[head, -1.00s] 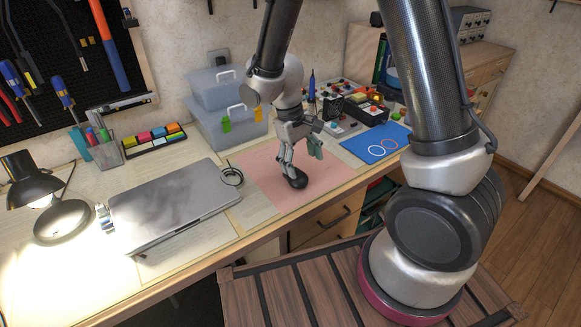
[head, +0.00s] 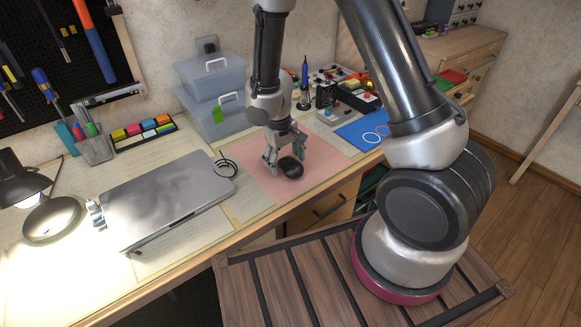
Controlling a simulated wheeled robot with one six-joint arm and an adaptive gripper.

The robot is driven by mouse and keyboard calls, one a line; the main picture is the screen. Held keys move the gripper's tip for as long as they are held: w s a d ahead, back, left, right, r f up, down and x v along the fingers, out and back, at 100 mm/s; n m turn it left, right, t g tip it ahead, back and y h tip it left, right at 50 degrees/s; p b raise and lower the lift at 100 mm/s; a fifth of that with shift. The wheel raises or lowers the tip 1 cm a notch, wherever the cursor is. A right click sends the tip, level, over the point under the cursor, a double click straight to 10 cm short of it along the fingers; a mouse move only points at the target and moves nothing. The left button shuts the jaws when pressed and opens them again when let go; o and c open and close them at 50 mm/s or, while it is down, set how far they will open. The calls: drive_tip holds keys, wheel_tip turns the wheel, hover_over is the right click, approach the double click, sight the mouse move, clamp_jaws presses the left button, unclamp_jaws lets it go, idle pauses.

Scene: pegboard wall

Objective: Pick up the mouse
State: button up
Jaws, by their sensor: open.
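The black mouse (head: 291,167) lies on the pink mat (head: 325,165) on the desk, in the head view. My gripper (head: 285,163) points down just behind the mouse, with its fingers spread open. One finger is to the left of the mouse and the other is behind its right side. The gap between the fingers shows nothing held. I cannot tell whether a finger touches the mouse.
A closed grey laptop (head: 168,200) and a black cable coil (head: 226,168) lie left of the mat. Clear storage boxes (head: 215,100) stand behind. A blue mat (head: 362,133) and electronics (head: 348,97) are at the right. A lit lamp (head: 25,190) stands far left.

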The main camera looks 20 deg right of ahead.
drive_tip(key=c, duration=1.1)
drive_tip(key=shift+r, duration=0.1)
